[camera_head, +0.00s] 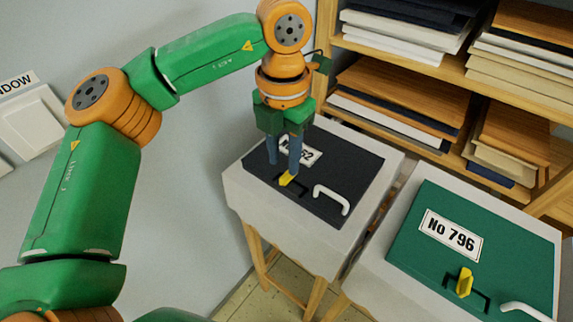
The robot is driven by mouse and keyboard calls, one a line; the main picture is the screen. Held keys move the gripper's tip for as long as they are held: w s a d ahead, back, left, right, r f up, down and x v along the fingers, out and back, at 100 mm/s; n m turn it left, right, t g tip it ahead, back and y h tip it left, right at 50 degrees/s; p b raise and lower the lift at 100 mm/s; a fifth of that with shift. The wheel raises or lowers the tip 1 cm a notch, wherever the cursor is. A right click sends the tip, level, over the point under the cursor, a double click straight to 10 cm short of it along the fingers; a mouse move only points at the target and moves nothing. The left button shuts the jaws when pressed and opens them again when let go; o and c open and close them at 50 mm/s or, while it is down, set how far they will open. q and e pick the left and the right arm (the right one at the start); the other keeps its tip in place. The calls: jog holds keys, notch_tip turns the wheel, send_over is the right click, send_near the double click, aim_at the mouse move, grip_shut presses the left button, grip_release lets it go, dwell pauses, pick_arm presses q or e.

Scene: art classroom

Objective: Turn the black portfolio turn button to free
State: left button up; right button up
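The black portfolio (350,165) lies flat on a white-topped stand, with a white handle (332,200) on its near right part. Its number label (309,154) is partly hidden by my gripper; "52" shows. The yellow turn button (287,180) sits near the portfolio's front edge, by a dark bracket. My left gripper (283,167) points down over the portfolio, its two blue-grey fingers apart with nothing seen between them. The right-hand fingertip is just above or beside the button; I cannot tell whether it touches. My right gripper is out of view.
A green portfolio (408,236) labelled No 796, with its own yellow turn button (465,282), lies on a stand at the right. A wooden shelf (440,72) with stacked boards and folders stands behind. A grey wall (205,150) is at the left.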

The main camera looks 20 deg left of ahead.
aim_at(285, 174)
pick_arm(q)
jog(key=f, duration=0.3)
jog(key=shift+w+f, duration=0.2)
jog(key=shift+f, duration=0.1)
jog(key=shift+s+r, duration=0.1)
jog(key=shift+s, duration=0.05)
grip_shut()
jog(key=shift+m, duration=0.3)
jog(key=m, duration=0.3)
jog(key=shift+m, duration=0.4)
jog(key=m, duration=0.4)
jog(key=shift+b, duration=0.4)
jog(key=m, duration=0.5)
jog(key=shift+m, duration=2.2)
